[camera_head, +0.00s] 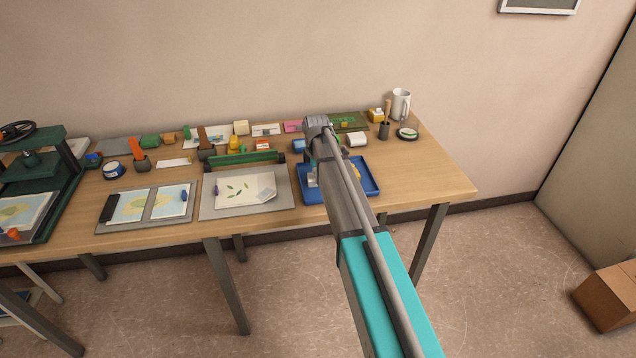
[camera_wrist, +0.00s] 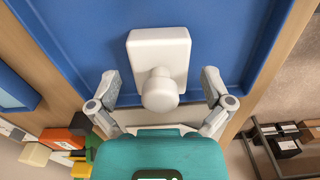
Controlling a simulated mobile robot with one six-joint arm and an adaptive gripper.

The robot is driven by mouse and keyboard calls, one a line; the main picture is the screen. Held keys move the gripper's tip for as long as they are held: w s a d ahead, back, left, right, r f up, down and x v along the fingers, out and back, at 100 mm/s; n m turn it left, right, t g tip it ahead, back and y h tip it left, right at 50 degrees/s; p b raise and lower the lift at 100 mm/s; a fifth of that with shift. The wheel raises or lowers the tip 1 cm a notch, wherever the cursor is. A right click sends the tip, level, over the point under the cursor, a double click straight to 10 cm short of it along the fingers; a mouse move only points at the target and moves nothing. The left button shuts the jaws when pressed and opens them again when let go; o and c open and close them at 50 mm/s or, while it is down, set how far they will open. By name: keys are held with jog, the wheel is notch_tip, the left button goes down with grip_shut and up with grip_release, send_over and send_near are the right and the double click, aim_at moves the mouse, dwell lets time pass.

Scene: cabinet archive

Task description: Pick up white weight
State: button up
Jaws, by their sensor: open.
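The white weight (camera_wrist: 158,88) shows in the wrist view as a rectangular block with a round knob. It lies in a blue tray (camera_wrist: 225,30). My gripper (camera_wrist: 160,88) is open, with one finger on each side of the knob and gaps between the fingers and the weight. In the head view the blue tray (camera_head: 369,178) is near the right end of the table. My arm covers the middle of the tray there, so the weight and my fingertips are largely hidden.
The wooden table (camera_head: 440,175) has bare room right of the tray. A grey board with a leaf sheet (camera_head: 245,190) lies left of it. A cardboard box (camera_head: 608,295) is on the floor.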

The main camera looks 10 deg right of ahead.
dwell(0.6)
jog(key=c, duration=1.3)
jog(key=shift+o, duration=0.2)
jog(key=shift+r, duration=0.15)
notch_tip(320, 180, up, 2)
jog(key=p, duration=0.2)
jog(key=shift+r+p, duration=0.1)
jog(key=shift+p, duration=0.2)
jog(key=s+a+r+p, duration=0.2)
jog(key=s+r+p, duration=0.8)
jog(key=s, duration=0.3)
jog(key=shift+s+a+r, duration=0.2)
jog(key=shift+s+a, duration=0.15)
